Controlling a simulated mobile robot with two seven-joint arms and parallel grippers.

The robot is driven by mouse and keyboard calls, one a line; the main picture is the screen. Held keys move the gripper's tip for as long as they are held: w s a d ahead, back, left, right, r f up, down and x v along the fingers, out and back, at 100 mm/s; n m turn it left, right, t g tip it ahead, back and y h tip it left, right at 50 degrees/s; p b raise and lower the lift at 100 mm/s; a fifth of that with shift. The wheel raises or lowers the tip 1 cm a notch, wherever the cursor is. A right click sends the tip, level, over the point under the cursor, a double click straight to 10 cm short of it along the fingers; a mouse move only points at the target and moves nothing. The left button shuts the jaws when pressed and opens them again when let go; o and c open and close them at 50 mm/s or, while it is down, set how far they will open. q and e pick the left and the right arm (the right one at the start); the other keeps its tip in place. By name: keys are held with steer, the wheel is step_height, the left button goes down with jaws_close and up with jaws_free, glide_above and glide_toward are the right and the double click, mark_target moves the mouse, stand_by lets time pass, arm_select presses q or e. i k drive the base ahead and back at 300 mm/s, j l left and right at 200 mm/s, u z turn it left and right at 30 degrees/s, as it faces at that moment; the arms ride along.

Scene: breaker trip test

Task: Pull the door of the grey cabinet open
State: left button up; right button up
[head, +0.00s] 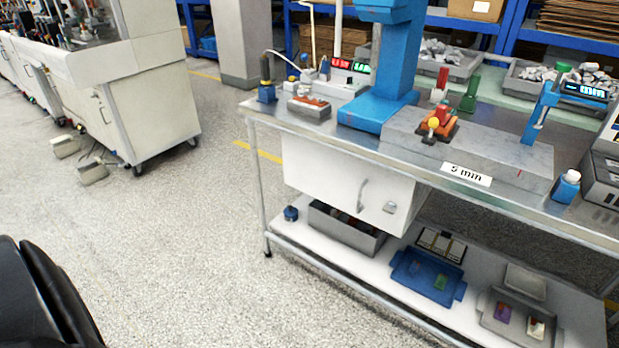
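The grey cabinet (318,172) hangs under the worktop of the metal bench and looks pale grey, nearly white. Its front carries a curved metal handle (362,195) and a small square fitting (390,207) to the right of it. The door looks closed, with no gap that I can make out. Neither of my grippers is in view, and nothing touches the handle.
The bench worktop (285,121) holds a blue press (385,80) and a grey block (495,158). On the lower shelf (375,270) stand a grey bin (340,232) and a blue tray (430,275). The floor (175,235) before the bench is clear.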

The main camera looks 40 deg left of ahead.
mark_target(360, 188)
steer(key=u, duration=0.95)
